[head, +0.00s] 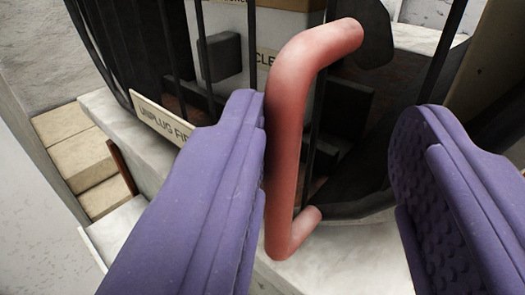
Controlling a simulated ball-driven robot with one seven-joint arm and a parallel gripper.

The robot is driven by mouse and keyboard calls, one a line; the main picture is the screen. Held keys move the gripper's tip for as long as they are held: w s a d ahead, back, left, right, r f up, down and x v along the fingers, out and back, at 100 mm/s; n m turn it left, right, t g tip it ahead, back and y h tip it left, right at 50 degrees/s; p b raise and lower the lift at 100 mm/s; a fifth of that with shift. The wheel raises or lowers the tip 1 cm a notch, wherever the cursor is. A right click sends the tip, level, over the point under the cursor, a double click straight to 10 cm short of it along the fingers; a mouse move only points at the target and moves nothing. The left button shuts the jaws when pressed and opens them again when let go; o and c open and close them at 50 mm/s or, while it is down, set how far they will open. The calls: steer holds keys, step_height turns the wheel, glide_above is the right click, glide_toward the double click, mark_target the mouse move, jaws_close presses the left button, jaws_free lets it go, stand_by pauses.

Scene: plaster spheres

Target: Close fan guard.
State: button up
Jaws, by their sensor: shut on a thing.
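The fan guard (441,48) is a round cage of dark wire bars, seen close up and partly cut off by the top of the picture. A red bent-bar handle (287,140) stands in front of its bars. My gripper (340,118) has two purple fingers, one on each side of the handle. It is shut on the handle, whose long part lies along the left finger. A gap shows between the handle and the right finger. The guard's hinge and latch cannot be made out.
A pale label reading "UNPLUG FI..." (163,121) is on the guard's lower left. Dark blocks and a lettered box show behind the bars. Pale stone surfaces lie below, with tan blocks (82,163) at the left and a plain floor (40,235) beyond.

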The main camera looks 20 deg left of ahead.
steer(key=shift+d+f, duration=0.15)
steer(key=shift+s+d+f+b, duration=0.15)
steer(key=shift+s+f+b, duration=0.05)
steer(key=shift+s+b, duration=0.2)
steer(key=s+b, duration=0.1)
steer(key=s, duration=0.6)
steer(key=shift+r+b, duration=0.3)
steer(key=shift+b, duration=0.1)
steer(key=shift+d, duration=0.2)
